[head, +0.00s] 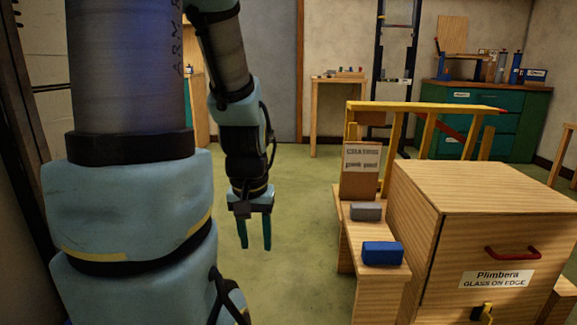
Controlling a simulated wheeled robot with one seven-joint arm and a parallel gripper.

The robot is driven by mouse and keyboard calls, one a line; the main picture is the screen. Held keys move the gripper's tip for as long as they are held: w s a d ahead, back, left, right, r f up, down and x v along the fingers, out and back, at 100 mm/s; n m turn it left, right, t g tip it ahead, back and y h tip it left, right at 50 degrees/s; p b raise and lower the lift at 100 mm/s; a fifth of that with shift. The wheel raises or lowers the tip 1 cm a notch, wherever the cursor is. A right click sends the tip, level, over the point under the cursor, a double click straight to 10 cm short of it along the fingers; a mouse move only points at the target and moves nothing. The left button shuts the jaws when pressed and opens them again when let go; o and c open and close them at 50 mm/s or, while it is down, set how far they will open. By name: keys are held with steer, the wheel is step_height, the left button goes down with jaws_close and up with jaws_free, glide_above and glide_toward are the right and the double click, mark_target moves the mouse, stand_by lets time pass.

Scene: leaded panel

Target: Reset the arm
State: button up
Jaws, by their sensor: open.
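My gripper (254,234) hangs at the end of my arm, left of centre in the head view. Its two teal fingers point down and stand apart with nothing between them. It is in free air over the green floor, left of the narrow wooden bench (372,289). My arm is bent, with its large upper links filling the left of the view. The fingers touch nothing that I can see.
A wooden crate (419,226) labelled "Plimbera glass on edge", with a red handle, stands at right. A blue block (382,253), a grey block (366,212) and a sign (361,158) are on the bench. Behind are a yellow-topped trestle (430,107) and green cabinet (515,124). Floor (300,215) is clear.

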step_height(320, 180, up, 31)
steer(key=p, duration=2.8)
steer(key=shift+f+p, duration=0.15)
steer(key=shift+p, duration=0.25)
